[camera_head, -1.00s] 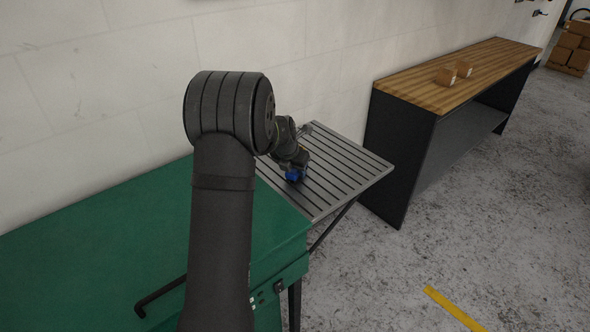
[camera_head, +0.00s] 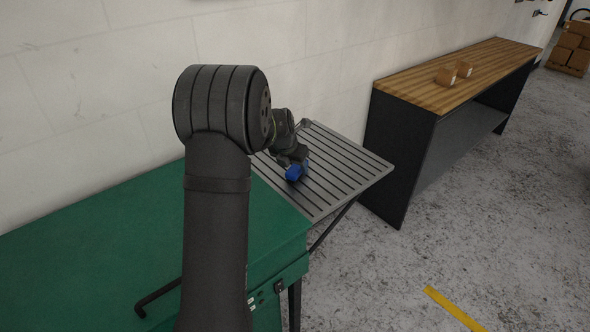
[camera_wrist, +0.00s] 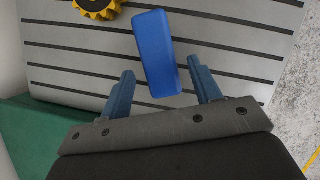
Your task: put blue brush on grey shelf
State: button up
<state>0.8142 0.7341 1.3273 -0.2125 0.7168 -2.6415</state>
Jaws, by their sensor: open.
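The blue brush (camera_head: 294,173) lies on the grey slatted shelf (camera_head: 350,180) beside the green cabinet. In the wrist view the blue brush (camera_wrist: 156,52) is a plain blue block, with its near end at the mouth of the jaws. The grey shelf (camera_wrist: 225,55) with dark slots lies under it. My gripper (camera_wrist: 165,84) is open, one finger on either side of the brush's near end, with gaps on both sides. In the head view my arm partly hides the gripper.
A yellow toothed wheel (camera_wrist: 98,8) lies on the shelf left of the brush. The green cabinet (camera_head: 80,250) adjoins the shelf. A wooden-topped bench (camera_head: 440,85) with small boxes stands at the right. A pale wall (camera_head: 110,80) runs behind.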

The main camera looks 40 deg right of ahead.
jog(key=v, duration=0.8)
jog(key=shift+o, duration=0.6)
jog(key=shift+s+a+r, duration=0.1)
jog(key=shift+a+r, duration=0.05)
jog(key=shift+r, duration=0.25)
jog(key=o, duration=0.7)
jog(key=shift+a+r, duration=0.1)
jog(key=shift+r, duration=0.1)
